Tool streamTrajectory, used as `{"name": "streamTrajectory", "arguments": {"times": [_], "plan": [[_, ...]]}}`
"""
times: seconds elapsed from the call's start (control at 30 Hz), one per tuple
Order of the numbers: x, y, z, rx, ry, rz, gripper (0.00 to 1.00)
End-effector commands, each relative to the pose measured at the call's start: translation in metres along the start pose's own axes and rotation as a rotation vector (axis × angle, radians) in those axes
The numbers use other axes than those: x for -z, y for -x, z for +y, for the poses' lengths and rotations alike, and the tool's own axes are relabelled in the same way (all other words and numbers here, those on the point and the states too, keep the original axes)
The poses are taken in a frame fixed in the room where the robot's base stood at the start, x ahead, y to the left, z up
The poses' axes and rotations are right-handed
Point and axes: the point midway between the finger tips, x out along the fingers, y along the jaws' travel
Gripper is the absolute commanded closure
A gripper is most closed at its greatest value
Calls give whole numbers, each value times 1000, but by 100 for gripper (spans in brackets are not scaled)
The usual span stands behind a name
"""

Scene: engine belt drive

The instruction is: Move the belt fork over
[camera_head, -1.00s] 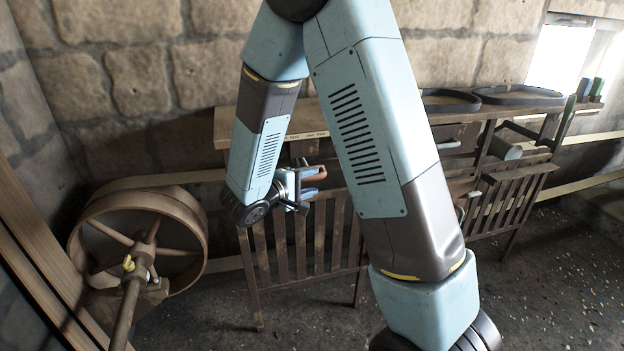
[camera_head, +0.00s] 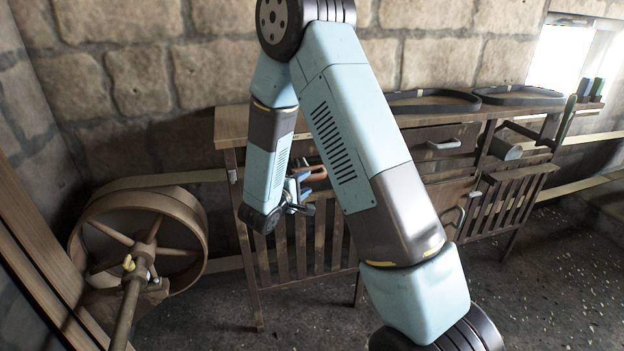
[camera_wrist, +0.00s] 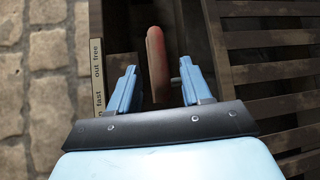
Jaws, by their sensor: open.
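The belt fork's handle looks like a reddish rounded grip (camera_wrist: 157,52) in the wrist view. It also shows in the head view (camera_head: 318,173), just beyond my gripper. My gripper (camera_wrist: 158,72) is open, with one blue finger on each side of the handle and gaps visible between. In the head view my gripper (camera_head: 303,188) is at the front of the wooden bench. The rest of the fork is hidden.
The wooden bench (camera_head: 232,126) has slatted panels (camera_head: 300,250) below it. Belt loops (camera_head: 520,95) lie on its top. A large spoked pulley (camera_head: 187,215) with a shaft stands at left. The stone wall is behind. Floor at front right is open.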

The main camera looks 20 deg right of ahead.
Motion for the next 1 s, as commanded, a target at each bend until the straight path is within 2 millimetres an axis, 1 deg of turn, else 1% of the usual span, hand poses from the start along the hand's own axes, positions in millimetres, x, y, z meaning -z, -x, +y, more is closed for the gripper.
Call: {"name": "streamTrajectory", "arguments": {"times": [0.03, 0.1, 0.3, 0.5, 0.77, 1.0], "plan": [[0, -9, 0, 0, -1, -4, 52], [-1, -21, 0, 0, 0, -4, 52], [0, -44, 0, 0, -1, -3, 52], [0, -52, 0, 0, 0, 0, 52], [0, -53, 0, 0, 0, 0, 52], [0, -53, 0, 0, 0, -1, 75]]}}
